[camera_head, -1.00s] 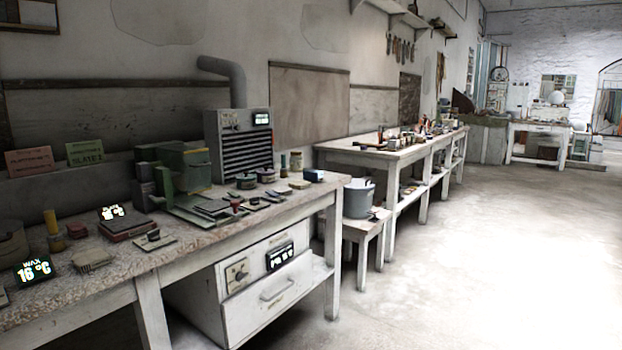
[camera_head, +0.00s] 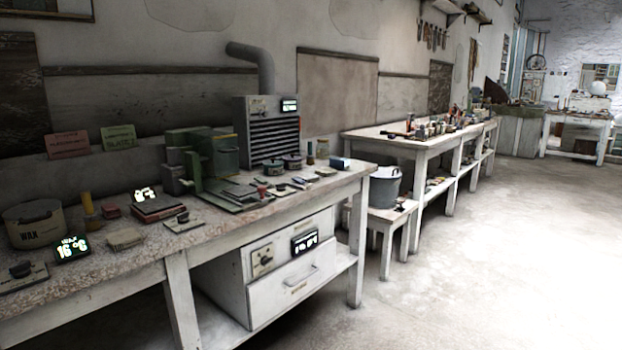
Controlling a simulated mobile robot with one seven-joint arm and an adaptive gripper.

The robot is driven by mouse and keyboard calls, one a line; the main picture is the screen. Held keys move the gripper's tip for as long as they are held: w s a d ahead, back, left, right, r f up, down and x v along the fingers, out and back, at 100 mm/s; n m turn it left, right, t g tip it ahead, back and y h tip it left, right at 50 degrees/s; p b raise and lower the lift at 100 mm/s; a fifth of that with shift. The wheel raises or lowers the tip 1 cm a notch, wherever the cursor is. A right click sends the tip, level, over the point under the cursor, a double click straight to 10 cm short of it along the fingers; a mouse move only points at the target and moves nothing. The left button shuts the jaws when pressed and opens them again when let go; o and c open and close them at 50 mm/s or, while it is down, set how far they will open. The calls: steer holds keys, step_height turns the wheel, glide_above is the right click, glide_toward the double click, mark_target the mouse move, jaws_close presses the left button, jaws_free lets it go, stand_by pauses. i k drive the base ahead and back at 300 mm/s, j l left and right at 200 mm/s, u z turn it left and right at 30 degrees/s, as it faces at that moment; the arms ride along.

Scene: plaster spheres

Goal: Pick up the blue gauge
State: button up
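My gripper is not in view.
A green machine (camera_head: 218,155) and a grey louvred unit (camera_head: 268,130) stand on the bench. A wax tin (camera_head: 34,226) and a lit display (camera_head: 72,248) are at left. A grey pot (camera_head: 384,187) stands on a stool. The floor (camera_head: 480,270) at right is clear.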

mark_target(341, 165)
steer(key=i+l, duration=0.2)
steer(key=i, duration=0.25)
steer(key=i+l, duration=0.2)
steer(key=i, duration=0.3)
steer(key=i+l, duration=0.2)
steer(key=i, duration=0.25)
steer(key=i+l, duration=0.2)
steer(key=i, duration=0.3)
steer(key=i+l+z, duration=0.1)
steer(key=i+l, duration=0.15)
steer(key=i, duration=0.2)
steer(key=i+l, duration=0.15)
steer(key=i, duration=0.35)
steer(key=i+j, duration=0.7)
steer(key=j, duration=0.2)
